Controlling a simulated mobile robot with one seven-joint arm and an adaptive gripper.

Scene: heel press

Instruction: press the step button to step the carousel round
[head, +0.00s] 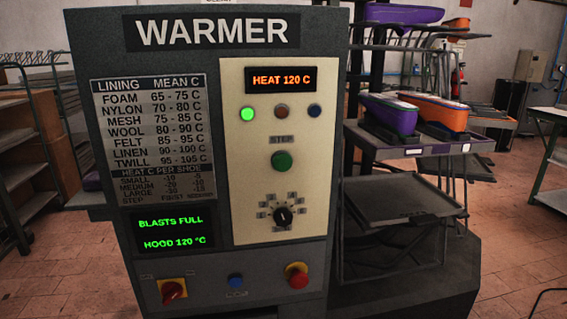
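The green step button (282,161) sits on the cream panel (252,195) of the warmer (215,70), under a small STEP label (281,140). The carousel (412,149) stands to the right of and behind the warmer, with trays on a dark frame. One tray carries a purple shoe form (388,114) and an orange one (436,112). A lower tray (400,200) is empty. My gripper is not in the head view.
A display reads HEAT 120 C (281,79); a lower screen (172,231) reads BLASTS FULL, HOOD 120 °C. A green lamp (247,114) is lit. A dial (283,216), red switch (172,291), blue button (236,281) and red button (298,280) sit below.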

